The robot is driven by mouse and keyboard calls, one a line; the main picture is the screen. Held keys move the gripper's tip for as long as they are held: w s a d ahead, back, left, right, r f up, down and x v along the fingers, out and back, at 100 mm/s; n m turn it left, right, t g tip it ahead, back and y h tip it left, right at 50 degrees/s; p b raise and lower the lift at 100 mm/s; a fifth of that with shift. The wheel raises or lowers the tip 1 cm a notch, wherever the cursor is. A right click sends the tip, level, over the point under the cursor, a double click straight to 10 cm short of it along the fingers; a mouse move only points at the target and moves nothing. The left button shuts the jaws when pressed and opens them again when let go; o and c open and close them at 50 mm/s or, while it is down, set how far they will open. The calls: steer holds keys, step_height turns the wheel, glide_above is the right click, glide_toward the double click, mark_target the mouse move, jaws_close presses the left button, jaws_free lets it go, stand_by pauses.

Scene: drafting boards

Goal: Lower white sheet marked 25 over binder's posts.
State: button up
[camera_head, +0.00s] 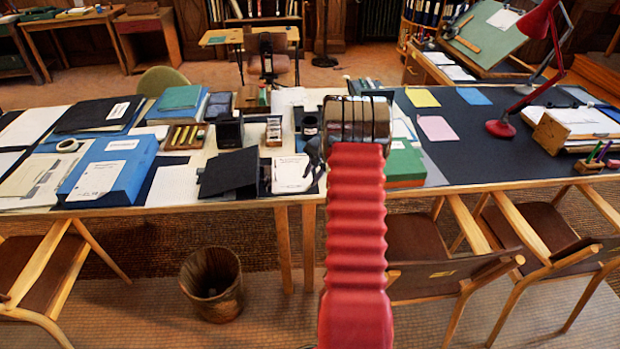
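A dark binder (229,172) lies open at the front edge of the table, left of my red arm. White paper (290,175) lies at its right side. Small print shows on the paper, but I cannot read a 25 on it. The binder's posts are too small to make out. A dark part that looks like my gripper (314,156) shows just left of my arm, at the paper's right edge. My arm hides the rest of it. I cannot tell whether its fingers are open or whether they touch or hold the paper.
A blue box file (112,168) lies to the left, and a green box (404,163) to the right of my arm. Small boxes stand behind the binder. A red lamp (503,127) stands on the dark mat (478,150). Chairs and a waste bin (212,285) stand in front.

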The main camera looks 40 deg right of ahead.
steer(key=shift+r, duration=0.1)
steer(key=v, duration=1.3)
steer(key=shift+s+r, duration=0.15)
steer(key=shift+r, duration=0.05)
stand_by(0.9)
steer(key=s+a+f+n+g, duration=0.1)
steer(key=s+a+f, duration=0.1)
steer(key=s+f, duration=0.1)
steer(key=s+a+r+n, duration=0.5)
steer(key=s+a+r, duration=0.1)
steer(key=a, duration=0.9)
steer(key=s+a+r+n+t, duration=0.1)
steer(key=s+a+r+n, duration=0.4)
steer(key=a, duration=1.1)
steer(key=s+a+r+n, duration=0.6)
steer(key=s+a, duration=0.1)
steer(key=a, duration=0.8)
steer(key=shift+a+r+t, duration=0.3)
steer(key=shift+a+t, duration=0.05)
steer(key=shift+t, duration=0.05)
